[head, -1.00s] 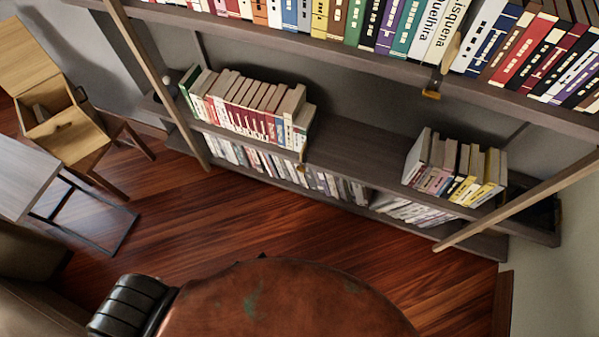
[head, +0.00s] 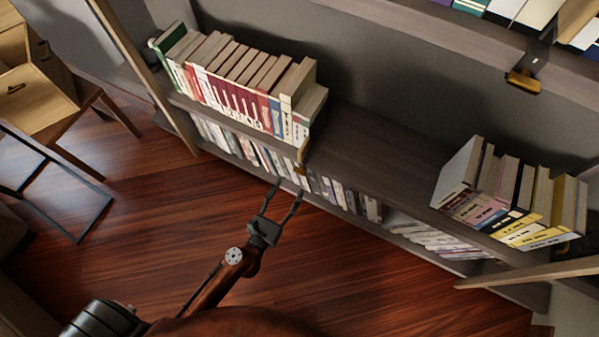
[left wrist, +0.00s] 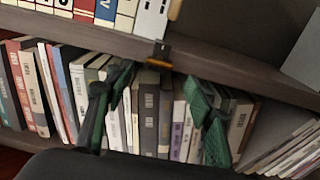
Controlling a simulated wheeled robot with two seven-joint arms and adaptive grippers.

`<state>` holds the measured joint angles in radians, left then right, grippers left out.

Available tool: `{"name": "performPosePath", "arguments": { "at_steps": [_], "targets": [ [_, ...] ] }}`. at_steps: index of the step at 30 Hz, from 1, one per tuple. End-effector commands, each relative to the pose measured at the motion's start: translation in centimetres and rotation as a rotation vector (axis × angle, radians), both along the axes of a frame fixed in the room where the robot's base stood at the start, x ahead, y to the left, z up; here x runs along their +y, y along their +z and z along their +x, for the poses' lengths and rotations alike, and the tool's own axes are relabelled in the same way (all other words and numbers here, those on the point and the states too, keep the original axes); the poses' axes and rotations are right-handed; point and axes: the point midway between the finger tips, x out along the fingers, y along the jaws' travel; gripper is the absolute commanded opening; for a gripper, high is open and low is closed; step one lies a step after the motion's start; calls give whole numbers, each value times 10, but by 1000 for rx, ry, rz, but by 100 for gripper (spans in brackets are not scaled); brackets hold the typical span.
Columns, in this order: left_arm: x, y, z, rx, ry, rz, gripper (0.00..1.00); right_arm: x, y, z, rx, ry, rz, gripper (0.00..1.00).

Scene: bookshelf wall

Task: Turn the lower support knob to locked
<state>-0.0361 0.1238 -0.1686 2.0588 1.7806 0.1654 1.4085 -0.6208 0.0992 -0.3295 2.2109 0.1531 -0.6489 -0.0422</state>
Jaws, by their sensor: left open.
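The lower support knob (head: 301,169) is a small brass piece on a dark bracket at the front edge of the lower shelf, beside the right end of a row of books. In the left wrist view the knob (left wrist: 160,56) shows near the top middle, between and beyond the two fingers. My left gripper (head: 288,190) is open and empty, just in front of and below the knob, apart from it. Its green-black fingers (left wrist: 160,82) frame the books of the bottom row in the left wrist view. My right gripper is not in view.
Another brass knob (head: 525,80) hangs on the upper shelf's edge (head: 440,45). Books (head: 245,85) stand left of the lower knob, and more books (head: 510,195) stand at the right. Slanted wooden posts (head: 150,80) flank the shelves. The floor (head: 370,270) in front is clear.

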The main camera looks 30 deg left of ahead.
Motion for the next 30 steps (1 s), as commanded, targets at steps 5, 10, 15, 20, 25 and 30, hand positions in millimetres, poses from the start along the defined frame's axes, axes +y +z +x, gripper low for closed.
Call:
{"name": "performPosePath", "arguments": {
  "at_steps": [5,10,15,20,25,30],
  "targets": [
    [-1,2,29,-3,-3,6,49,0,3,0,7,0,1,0],
    [-2,0,53,-1,-3,6,49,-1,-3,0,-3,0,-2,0],
    [-1,-1,64,2,0,8,49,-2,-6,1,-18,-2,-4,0],
    [-2,0,66,2,0,7,49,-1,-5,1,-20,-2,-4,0],
    [-2,0,66,2,0,7,46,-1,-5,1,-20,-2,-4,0],
    [-2,0,66,2,0,7,35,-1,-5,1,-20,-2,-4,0]
  ]
}}
